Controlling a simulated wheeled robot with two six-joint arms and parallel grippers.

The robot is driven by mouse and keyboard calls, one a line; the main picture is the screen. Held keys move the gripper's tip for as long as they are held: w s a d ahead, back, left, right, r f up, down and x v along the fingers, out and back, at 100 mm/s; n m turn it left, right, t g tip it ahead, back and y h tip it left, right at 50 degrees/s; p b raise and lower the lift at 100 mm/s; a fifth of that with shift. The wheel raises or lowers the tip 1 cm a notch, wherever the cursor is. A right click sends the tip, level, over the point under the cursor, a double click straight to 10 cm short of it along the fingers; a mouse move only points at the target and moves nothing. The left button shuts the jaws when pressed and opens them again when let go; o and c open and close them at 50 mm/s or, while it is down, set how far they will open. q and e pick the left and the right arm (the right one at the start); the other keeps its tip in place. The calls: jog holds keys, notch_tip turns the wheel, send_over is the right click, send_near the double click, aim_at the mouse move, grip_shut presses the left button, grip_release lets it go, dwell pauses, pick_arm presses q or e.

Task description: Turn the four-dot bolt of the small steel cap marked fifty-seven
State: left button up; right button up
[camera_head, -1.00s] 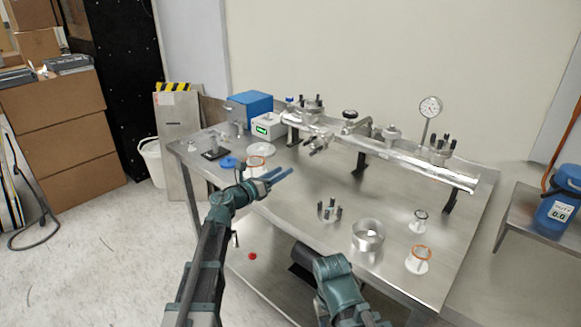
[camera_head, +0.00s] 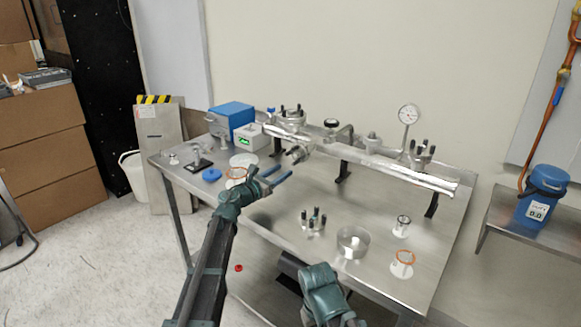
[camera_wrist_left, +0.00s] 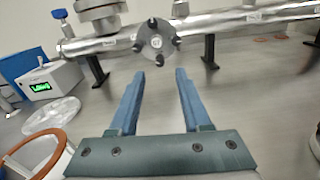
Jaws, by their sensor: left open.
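A small steel cap (camera_head: 300,153) sits on a short branch at the front of the steel pipe (camera_head: 375,165). In the left wrist view the cap (camera_wrist_left: 157,42) faces me, with several dark bolts around its rim. The mark on its face and the dots on the bolts are too small to read. My left gripper (camera_head: 281,173) is open and empty, in front of and below the cap. In the left wrist view its blue fingers (camera_wrist_left: 159,75) point toward the cap, with a gap between fingertips and bolts. My right gripper is out of view; only part of that arm shows.
On the steel table (camera_head: 270,215) stand a blue box (camera_head: 232,115), a white meter with a green display (camera_head: 250,137), a loose bolted flange (camera_head: 313,222), a steel ring (camera_head: 352,243) and orange-rimmed cups (camera_head: 402,264). A gauge (camera_head: 408,115) rises above the pipe.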

aim_at(293, 164)
pick_arm(q)
jog(key=shift+x, duration=2.8)
grip_shut()
